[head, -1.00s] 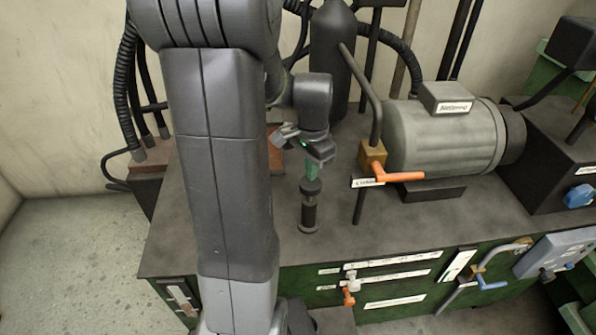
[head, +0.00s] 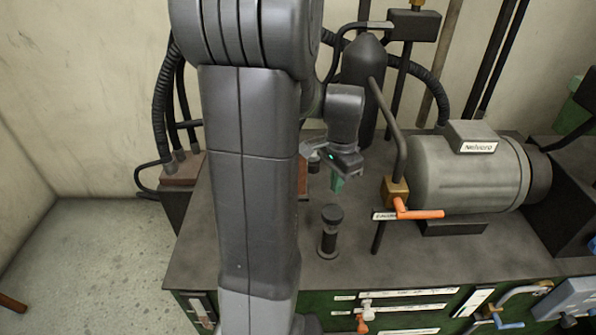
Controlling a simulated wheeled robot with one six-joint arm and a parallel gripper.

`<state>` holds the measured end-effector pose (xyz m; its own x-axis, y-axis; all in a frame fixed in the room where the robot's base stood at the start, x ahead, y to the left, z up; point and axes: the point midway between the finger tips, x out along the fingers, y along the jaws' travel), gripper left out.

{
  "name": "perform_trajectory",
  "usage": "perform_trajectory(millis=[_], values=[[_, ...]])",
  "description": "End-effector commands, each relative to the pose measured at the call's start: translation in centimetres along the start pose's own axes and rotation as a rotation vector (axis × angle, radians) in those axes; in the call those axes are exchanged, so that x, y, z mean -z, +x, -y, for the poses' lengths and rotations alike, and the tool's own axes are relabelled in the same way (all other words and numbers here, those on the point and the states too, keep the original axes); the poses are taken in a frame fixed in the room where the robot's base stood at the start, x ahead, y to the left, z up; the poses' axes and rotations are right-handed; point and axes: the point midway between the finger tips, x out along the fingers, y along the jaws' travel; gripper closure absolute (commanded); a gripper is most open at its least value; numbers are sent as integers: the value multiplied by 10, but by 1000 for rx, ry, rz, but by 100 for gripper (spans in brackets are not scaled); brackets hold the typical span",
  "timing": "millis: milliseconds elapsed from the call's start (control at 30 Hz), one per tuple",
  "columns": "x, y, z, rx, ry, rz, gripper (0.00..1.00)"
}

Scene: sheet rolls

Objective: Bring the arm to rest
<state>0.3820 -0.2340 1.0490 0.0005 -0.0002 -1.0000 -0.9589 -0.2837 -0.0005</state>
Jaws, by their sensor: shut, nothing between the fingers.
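My arm (head: 255,170) stands large in the left middle of the head view and hides part of the bench. My gripper (head: 337,184) hangs from its end, over the bench just behind a black upright cylinder with a wider round top (head: 330,232). Its green fingertips point down and are shut with nothing between them. They look clear of the cylinder, with a gap in the picture.
The grey bench top (head: 290,262) is bare around the cylinder. A grey motor (head: 460,178) lies to the right, beside an orange-handled valve (head: 418,213). A dark tank (head: 364,75) and pipes stand close behind my gripper. Black hoses (head: 165,110) run behind on the left.

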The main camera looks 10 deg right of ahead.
Motion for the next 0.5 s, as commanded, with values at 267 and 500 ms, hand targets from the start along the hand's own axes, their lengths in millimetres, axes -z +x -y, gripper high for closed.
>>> perform_trajectory(millis=[267, 500], values=[[0, 5, 0, -1, 0, 1, 100], [0, 24, 0, -2, 0, 2, 100]])
